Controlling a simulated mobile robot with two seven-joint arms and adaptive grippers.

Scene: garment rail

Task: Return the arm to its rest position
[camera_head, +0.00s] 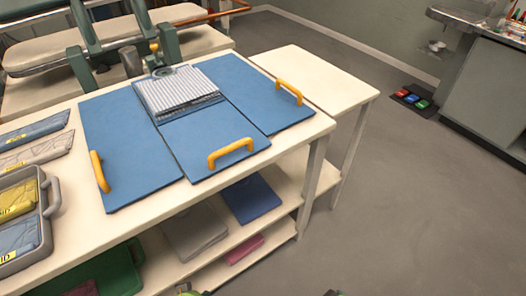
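Neither of my grippers shows clearly. Small dark and green bits at the bottom edge may be parts of my arms, but I cannot tell which parts. A blue folding board (122,140) with several panels lies flat on the cream table (72,215). Yellow handles stand on its left panel (100,172), middle panel (230,152) and right panel (289,91). A grey-and-white striped folded garment (180,92) lies on the upper middle of the board. No gripper touches the board or the garment.
A grey tray (49,197) with labelled folded garments stands at left. A lower shelf (286,190) holds a blue folded item (250,198) and a grey one (194,232). A green bin (124,272) sits below. A cream side table (320,72) is bare.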

